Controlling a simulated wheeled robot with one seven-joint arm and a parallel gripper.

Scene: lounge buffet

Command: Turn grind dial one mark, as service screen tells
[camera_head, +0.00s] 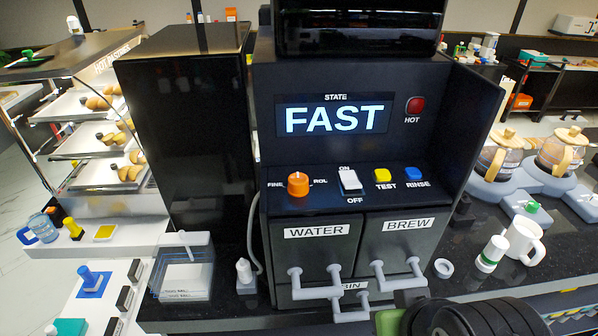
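The coffee machine (258,130) stands upright on the counter in the middle of the head view. Its service screen (335,118), labelled STATE, reads FAST in large pale letters. The orange grind dial (298,184) sits at the left of the sloped control panel. FINE is printed at its left and a small label, hard to read, at its right. A small pale mark shows near the dial's top; its exact setting is too small to tell. No gripper fingers show, and nothing touches the dial.
Right of the dial are a white ON/OFF switch (350,181), a yellow TEST button (382,175) and a blue RINSE button (411,174). WATER (315,250) and BREW (400,245) drawers with protruding handles lie below. A dark rounded part with green fills the bottom right edge.

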